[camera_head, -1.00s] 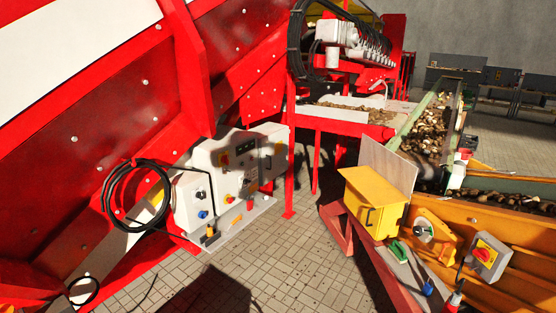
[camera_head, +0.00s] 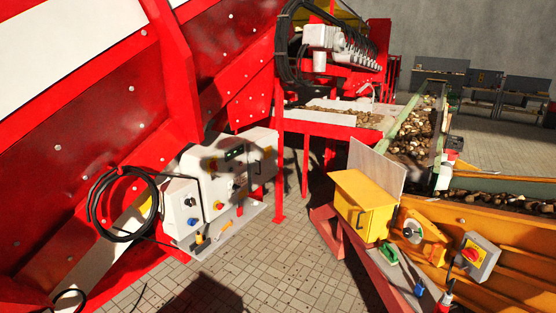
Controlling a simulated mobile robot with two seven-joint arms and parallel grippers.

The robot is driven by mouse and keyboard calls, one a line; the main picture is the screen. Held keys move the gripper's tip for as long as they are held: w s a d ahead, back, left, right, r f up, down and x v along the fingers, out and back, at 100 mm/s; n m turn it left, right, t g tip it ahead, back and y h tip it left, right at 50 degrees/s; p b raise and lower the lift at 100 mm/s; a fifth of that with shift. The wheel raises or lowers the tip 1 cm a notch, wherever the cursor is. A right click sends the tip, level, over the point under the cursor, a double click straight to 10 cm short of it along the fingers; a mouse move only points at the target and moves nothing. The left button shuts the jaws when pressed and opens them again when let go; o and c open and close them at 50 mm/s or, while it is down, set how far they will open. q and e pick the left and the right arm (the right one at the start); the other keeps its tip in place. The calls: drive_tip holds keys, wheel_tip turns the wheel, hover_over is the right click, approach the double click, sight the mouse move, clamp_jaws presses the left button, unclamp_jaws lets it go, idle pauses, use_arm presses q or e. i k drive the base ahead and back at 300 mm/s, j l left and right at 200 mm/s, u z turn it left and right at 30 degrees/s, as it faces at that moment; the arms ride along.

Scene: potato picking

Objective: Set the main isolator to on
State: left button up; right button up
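A grey switch box with a red rotary knob on a yellow plate (camera_head: 473,254) is mounted on the orange machine at the right. White control cabinets (camera_head: 250,150) stand against the red machine at centre left. Their front carries another red knob on a yellow plate (camera_head: 213,166), a dark display and other small knobs. A smaller white box (camera_head: 181,207) with a black and a blue knob is at their left. No label is readable, so I cannot tell which red-and-yellow switch is the main isolator or how either is set. Neither gripper is in view.
A yellow box (camera_head: 361,205) and a yellow plate with a grey dial (camera_head: 418,231) are left of the grey switch box. A green-handled tool (camera_head: 388,254) lies below. Black cable coils (camera_head: 122,203) hang at left. Paved floor (camera_head: 275,260) is open between the machines.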

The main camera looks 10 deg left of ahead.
sight(213, 164)
drive_tip(key=i+j+z, duration=0.15)
drive_tip(key=i, duration=1.55)
drive_tip(key=i+l, duration=0.1)
drive_tip(key=i, duration=2)
drive_tip(key=i+j+u, duration=0.15)
drive_tip(key=i+u, duration=0.15)
drive_tip(key=u, duration=0.15)
drive_tip(key=i+u, duration=0.45)
drive_tip(key=i+l+u, duration=0.1)
drive_tip(key=i+u, duration=0.15)
drive_tip(key=u, duration=0.2)
drive_tip(key=i+l+u, duration=0.2)
drive_tip(key=u, duration=0.25)
drive_tip(key=i, duration=0.1)
